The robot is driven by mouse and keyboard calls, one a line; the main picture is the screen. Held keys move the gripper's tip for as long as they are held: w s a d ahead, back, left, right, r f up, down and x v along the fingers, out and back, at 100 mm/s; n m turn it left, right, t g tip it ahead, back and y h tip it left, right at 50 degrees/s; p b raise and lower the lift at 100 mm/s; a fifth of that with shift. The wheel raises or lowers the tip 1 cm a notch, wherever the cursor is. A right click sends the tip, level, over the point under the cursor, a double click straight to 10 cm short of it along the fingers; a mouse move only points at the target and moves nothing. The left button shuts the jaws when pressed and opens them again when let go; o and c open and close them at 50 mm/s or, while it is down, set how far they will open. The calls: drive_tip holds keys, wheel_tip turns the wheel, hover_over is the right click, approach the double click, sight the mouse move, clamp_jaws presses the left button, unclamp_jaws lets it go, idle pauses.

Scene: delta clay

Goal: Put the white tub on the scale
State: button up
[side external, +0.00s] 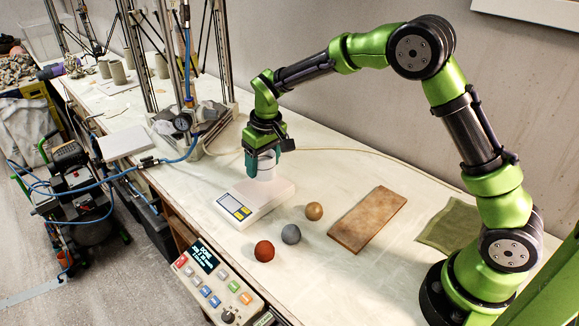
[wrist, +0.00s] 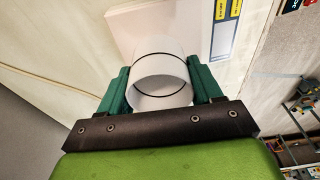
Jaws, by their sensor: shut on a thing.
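The white tub (side external: 267,161) is between the fingers of my gripper (side external: 264,166) at the back end of the scale in the side view. My gripper is shut on the tub, with one teal finger on either side. The scale (side external: 262,197) is a white slab with a yellow-edged display panel at its front left. In the wrist view my gripper (wrist: 160,88) grips the tub (wrist: 160,72), and the tub partly covers the scale (wrist: 140,27). I cannot tell whether the tub's base touches the scale.
A red ball (side external: 264,251), a grey ball (side external: 291,234) and a tan ball (side external: 314,211) lie in front of the scale. A brown board (side external: 368,219) and a green cloth (side external: 450,226) lie to the right. A framed machine (side external: 190,110) stands behind. A button console (side external: 218,283) is at the front edge.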

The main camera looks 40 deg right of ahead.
sight(261, 172)
drive_tip(key=shift+w, duration=0.55)
drive_tip(key=shift+s+f, duration=0.1)
drive_tip(key=shift+f, duration=1.7)
drive_tip(key=shift+f, duration=0.15)
drive_tip(key=o, duration=1)
